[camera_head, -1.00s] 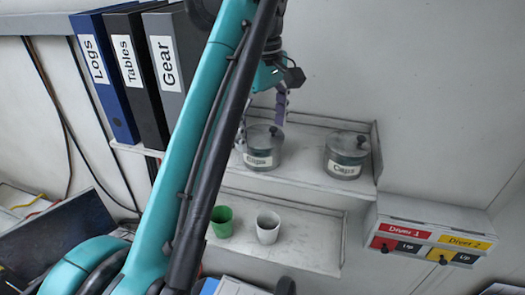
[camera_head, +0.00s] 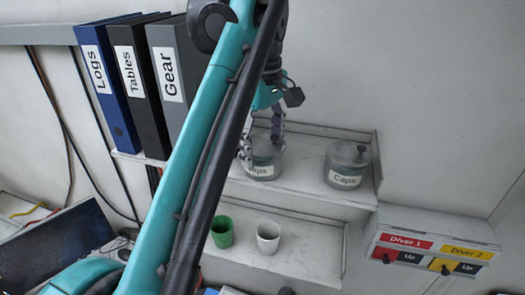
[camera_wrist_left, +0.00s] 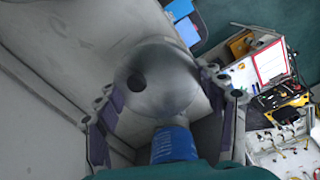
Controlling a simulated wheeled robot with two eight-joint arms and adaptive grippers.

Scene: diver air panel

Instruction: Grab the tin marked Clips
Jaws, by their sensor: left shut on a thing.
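The tin marked Clips (camera_head: 266,169) is a clear round tin with a white label, standing on the upper shelf. Its label is partly covered by a finger of my left gripper (camera_head: 262,141). The gripper reaches down from above, with one finger on each side of the tin, and is shut on it. In the left wrist view the tin's round lid with a dark knob (camera_wrist_left: 158,80) lies between the two purple-padded fingers of my left gripper (camera_wrist_left: 165,108). My right gripper is not in view.
A similar tin marked Caps (camera_head: 347,166) stands to the right on the same shelf (camera_head: 305,184). A green cup (camera_head: 222,231) and a white cup (camera_head: 268,238) stand on the lower shelf. Binders (camera_head: 128,85) are at left, a Diver panel (camera_head: 435,245) at right.

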